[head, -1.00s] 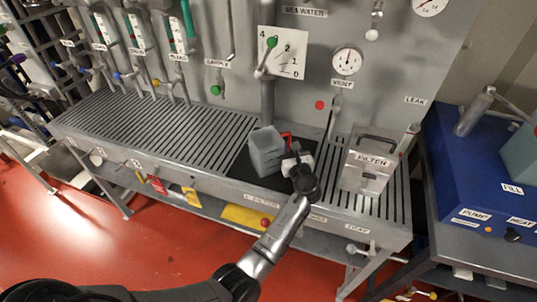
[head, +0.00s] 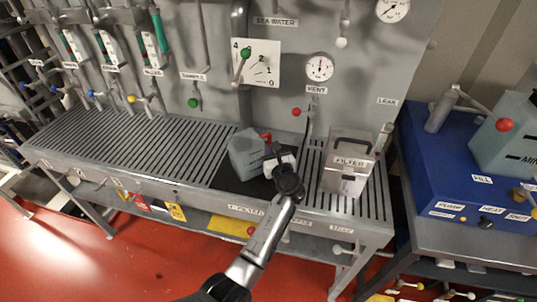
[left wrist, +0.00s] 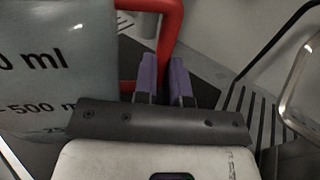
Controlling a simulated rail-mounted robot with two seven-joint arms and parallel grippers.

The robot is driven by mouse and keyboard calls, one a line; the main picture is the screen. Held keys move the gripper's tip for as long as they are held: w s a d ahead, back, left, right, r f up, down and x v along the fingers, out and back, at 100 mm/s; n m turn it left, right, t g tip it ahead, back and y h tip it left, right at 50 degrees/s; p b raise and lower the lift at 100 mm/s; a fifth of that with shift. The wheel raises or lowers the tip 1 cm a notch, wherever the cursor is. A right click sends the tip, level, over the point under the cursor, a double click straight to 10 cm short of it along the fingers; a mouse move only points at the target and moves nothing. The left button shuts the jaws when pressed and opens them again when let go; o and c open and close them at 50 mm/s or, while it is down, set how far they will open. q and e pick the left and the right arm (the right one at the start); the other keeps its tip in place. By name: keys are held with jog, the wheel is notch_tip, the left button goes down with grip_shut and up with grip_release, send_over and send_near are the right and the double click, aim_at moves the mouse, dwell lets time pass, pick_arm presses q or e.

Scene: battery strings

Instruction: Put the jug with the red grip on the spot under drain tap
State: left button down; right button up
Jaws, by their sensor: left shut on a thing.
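The grey jug (head: 245,155) with the red grip is over the black mat on the slatted bench, left of the filter box. It looks slightly tilted in the head view; I cannot tell whether its base touches the mat. My left gripper (head: 272,160) is shut on the red grip (left wrist: 172,30), at the jug's right side. In the left wrist view, the purple fingers (left wrist: 162,80) are together at the grip and the jug's marked wall (left wrist: 55,60) fills the left. Several taps line the wall at left; their small labels are hard to read. My right gripper is out of view.
The filter box (head: 349,162) stands right of the jug. The slatted bench top (head: 130,140) is clear at left. A blue unit (head: 460,160) stands at right.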

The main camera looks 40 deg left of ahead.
pick_arm(q)
jog(key=s+d+r+p, duration=0.1)
jog(key=d+r+p, duration=0.2)
jog(key=d+r, duration=0.5)
jog(key=shift+s+d, duration=0.35)
jog(key=shift+d, duration=1.35)
